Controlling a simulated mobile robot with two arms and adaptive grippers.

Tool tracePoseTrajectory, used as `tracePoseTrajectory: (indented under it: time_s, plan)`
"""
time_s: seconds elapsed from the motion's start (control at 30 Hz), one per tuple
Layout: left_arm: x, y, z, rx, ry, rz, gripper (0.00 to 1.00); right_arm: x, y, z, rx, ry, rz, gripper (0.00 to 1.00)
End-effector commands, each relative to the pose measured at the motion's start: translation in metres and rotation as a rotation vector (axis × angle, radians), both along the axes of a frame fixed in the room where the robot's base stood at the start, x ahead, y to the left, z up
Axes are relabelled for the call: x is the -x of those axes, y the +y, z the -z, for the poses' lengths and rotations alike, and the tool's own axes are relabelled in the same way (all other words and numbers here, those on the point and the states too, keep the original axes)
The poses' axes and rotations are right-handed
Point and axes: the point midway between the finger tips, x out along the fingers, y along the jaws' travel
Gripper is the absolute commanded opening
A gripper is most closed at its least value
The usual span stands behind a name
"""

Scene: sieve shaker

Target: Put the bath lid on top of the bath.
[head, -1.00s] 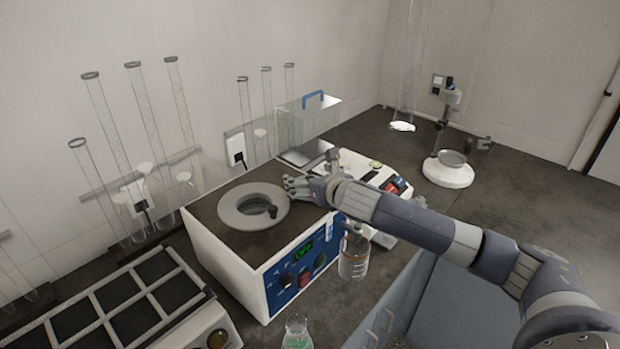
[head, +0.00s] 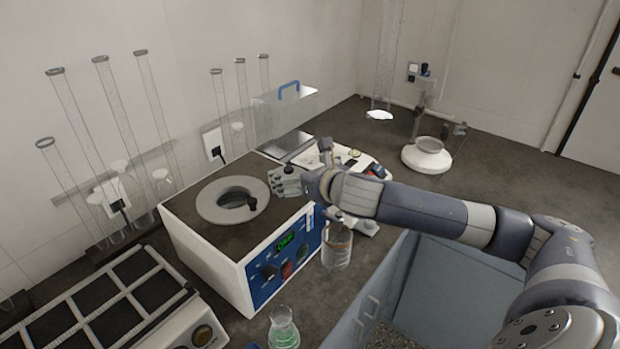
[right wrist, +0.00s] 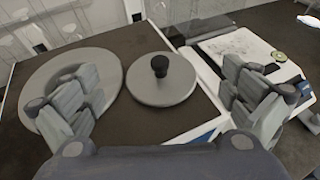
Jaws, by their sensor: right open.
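The bath is a white box with a brown top (head: 195,222) and a blue front panel, left of centre in the head view. A wide grey ring (head: 212,205) surrounds its round opening; a small black knob shows at the opening's right side. In the right wrist view the bath lid (right wrist: 150,92) is a grey disc with a black knob, beside the larger grey ring (right wrist: 40,75). My right gripper (head: 280,180) is open over the right part of the bath's top. In its wrist view the lid appears between the spread fingers (right wrist: 162,78). In the head view I cannot separate the lid clearly.
A white balance (head: 350,160) stands behind my right wrist. A beaker (head: 337,248) is right of the bath, and a flask with green contents (head: 284,328) is in front. Tall glass cylinders (head: 112,105) line the wall. A blue-grey bin (head: 385,285) is at front right.

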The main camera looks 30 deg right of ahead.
Motion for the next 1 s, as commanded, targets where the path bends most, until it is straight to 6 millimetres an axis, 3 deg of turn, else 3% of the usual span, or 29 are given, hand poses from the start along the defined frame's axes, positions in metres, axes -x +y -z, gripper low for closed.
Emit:
tracePoseTrajectory:
  time_s: [0.2,0.4,1.0]
  plan:
    - [0.000,0.000,0.007,0.000,0.000,0.001,0.40,0.034,0.001,-0.013,0.004,0.000,-0.001,1.00]
    - [0.000,0.000,0.009,0.001,0.001,0.001,0.40,0.050,0.002,-0.020,0.000,0.000,0.001,1.00]
    - [0.000,-0.001,0.009,0.001,0.000,0.001,0.40,0.053,0.003,-0.022,-0.001,0.000,0.000,1.00]
